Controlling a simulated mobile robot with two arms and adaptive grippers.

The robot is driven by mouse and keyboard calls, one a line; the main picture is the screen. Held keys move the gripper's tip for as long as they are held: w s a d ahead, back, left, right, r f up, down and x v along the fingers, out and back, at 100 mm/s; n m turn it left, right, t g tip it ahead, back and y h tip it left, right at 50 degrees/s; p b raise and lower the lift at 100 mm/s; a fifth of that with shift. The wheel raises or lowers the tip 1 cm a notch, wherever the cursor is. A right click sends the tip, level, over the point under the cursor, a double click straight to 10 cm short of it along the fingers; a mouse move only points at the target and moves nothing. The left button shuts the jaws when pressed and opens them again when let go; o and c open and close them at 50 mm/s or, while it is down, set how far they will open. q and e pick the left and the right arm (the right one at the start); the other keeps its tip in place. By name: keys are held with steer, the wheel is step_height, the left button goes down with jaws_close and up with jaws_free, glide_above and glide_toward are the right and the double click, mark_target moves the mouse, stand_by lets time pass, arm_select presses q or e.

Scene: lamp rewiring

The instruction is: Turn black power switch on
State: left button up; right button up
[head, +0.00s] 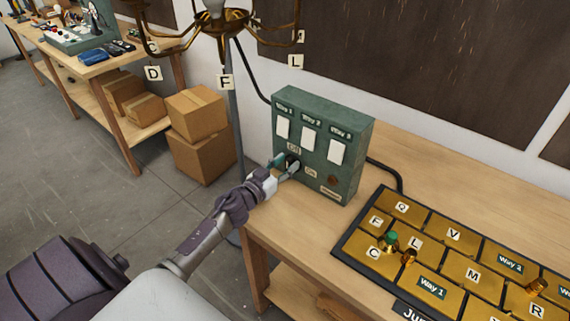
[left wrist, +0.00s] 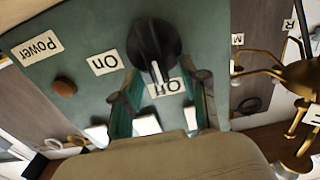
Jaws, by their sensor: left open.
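The green control box (head: 345,125) stands upright on the bench's back left part. Its black power switch (head: 292,162) is a round knob low on the front, between an "Off" label (head: 293,148) and an "On" label (head: 311,171). In the left wrist view the knob (left wrist: 153,42) is clear, and its pale pointer mark points toward the "Off" label (left wrist: 168,88). My left gripper (head: 284,167) is open at the box front, with its fingers close around the knob area. In the wrist view the fingers (left wrist: 163,108) are spread below the knob; contact cannot be told. My right gripper is not in view.
Three white rocker switches (head: 308,139) sit above the knob, and a reddish-brown button (head: 333,181) is to its right. A labelled brass board (head: 440,262) lies on the bench at right. A brass lamp (head: 222,20) hangs behind; cardboard boxes (head: 197,135) stand left.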

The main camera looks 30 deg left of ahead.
arm_select(q)
steer(key=shift+c, duration=0.9)
jaws_close()
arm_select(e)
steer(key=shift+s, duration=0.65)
